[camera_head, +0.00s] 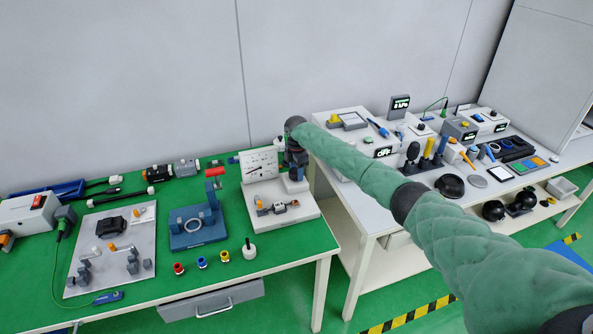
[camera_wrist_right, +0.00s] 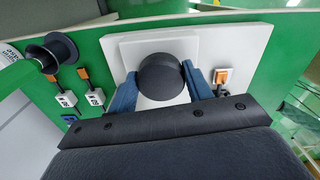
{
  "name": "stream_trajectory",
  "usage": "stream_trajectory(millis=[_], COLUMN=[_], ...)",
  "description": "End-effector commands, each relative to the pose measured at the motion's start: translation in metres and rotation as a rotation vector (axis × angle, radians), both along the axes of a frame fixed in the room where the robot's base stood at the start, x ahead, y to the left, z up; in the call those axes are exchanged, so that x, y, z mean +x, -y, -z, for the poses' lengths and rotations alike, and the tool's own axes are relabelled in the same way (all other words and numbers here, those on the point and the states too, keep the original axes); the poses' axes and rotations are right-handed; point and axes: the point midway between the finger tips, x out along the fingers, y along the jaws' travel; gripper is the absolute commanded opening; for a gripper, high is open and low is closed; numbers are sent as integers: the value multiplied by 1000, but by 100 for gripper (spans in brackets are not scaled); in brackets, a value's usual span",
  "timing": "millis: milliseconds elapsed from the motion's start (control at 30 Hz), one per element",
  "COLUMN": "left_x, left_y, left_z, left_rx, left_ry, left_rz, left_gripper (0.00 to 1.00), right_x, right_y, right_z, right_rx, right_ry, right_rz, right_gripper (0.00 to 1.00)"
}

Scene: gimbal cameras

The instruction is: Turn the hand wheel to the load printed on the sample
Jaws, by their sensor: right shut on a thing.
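My right gripper (camera_head: 294,163) is at the white test stand (camera_head: 300,214) on the right end of the green bench. In the right wrist view its blue fingers (camera_wrist_right: 163,80) stand on either side of a dark round knob (camera_wrist_right: 161,72), closed on it. The knob looks like the hand wheel; its markings are not visible. A dark flanged spool (camera_wrist_right: 52,54) is apart at the left. Small orange-and-grey pieces (camera_head: 278,207) lie on the stand's base. I cannot tell which is the sample, and no load is readable. My left gripper is not in view.
A white panel with marks (camera_head: 260,165) stands beside the gripper. A blue fixture (camera_head: 197,225) and a grey plate with parts (camera_head: 110,250) are to the left. A white table (camera_head: 350,185) with several instruments is on the right, partly behind my arm.

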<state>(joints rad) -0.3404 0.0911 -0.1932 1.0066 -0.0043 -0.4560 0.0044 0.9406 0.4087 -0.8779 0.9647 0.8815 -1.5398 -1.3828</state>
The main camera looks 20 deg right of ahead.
Motion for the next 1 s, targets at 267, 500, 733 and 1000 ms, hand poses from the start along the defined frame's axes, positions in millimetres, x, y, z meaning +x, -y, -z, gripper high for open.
stream_trajectory(millis=[267,500,733,1000], left_x=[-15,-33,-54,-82], left_y=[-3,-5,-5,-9], left_z=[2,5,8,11], left_rx=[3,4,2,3], left_ry=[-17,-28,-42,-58], left_rz=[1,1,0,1], left_gripper=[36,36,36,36], right_x=[0,-1,-2,-2], right_y=[-1,-1,-1,-2], right_z=[-3,-4,-4,-5], right_rx=[2,2,1,3], right_ry=[2,2,2,2], right_rz=[241,470,689,946], right_gripper=[27,27,27,27])
